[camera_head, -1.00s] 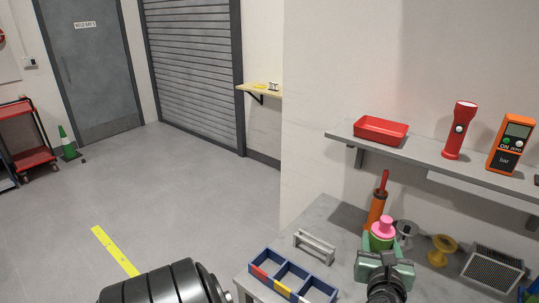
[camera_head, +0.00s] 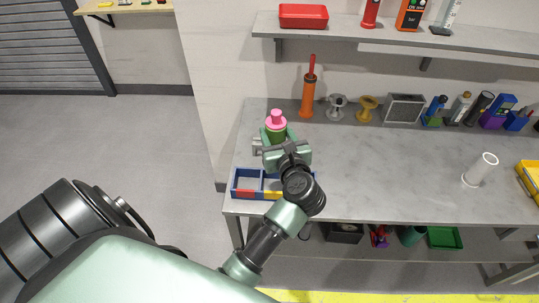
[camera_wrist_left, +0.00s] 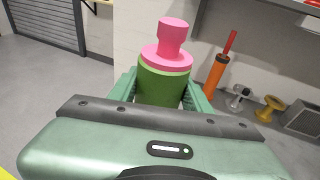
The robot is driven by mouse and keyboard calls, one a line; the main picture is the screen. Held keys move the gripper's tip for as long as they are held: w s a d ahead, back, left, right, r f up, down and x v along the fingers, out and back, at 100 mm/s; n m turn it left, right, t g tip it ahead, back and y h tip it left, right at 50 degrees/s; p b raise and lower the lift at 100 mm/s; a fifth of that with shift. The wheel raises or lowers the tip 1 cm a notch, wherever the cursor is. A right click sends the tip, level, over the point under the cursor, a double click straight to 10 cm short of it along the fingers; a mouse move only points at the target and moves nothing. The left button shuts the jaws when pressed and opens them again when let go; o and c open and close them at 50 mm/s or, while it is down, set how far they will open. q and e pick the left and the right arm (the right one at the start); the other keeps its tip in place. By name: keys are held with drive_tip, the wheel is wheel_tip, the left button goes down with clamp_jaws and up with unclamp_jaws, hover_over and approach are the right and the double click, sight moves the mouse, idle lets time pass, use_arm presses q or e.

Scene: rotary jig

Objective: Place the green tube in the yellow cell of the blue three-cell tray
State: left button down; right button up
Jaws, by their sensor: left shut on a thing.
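My left gripper (camera_head: 283,148) is shut on the green tube (camera_head: 275,133), which has a pink stepped cap on top. The left wrist view shows the green tube (camera_wrist_left: 162,85) upright between the two fingers, its lower end hidden by the gripper body. The blue three-cell tray (camera_head: 234,184) lies at the near left end of the workbench, in front of the gripper in the head view. Its yellow marking (camera_head: 272,195) shows on the front wall of the middle cell. My left arm covers the tray's right part. My right gripper is not in view.
A grey bracket (camera_head: 257,145) is partly visible beside the gripper. An orange pump-like tool (camera_head: 308,95), a grey spool (camera_head: 337,106) and a yellow spool (camera_head: 367,107) stand along the back. The bench middle is clear.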

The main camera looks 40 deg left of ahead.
use_arm(q)
wheel_tip(320, 180, down, 17)
drive_tip(key=b, duration=1.1)
drive_tip(key=shift+a+r, duration=0.1)
drive_tip(key=shift+r, duration=0.05)
drive_tip(key=shift+r, duration=0.1)
drive_tip(key=shift+f, duration=0.25)
drive_tip(key=c, duration=0.7)
unclamp_jaws()
drive_tip(key=shift+o, duration=0.2)
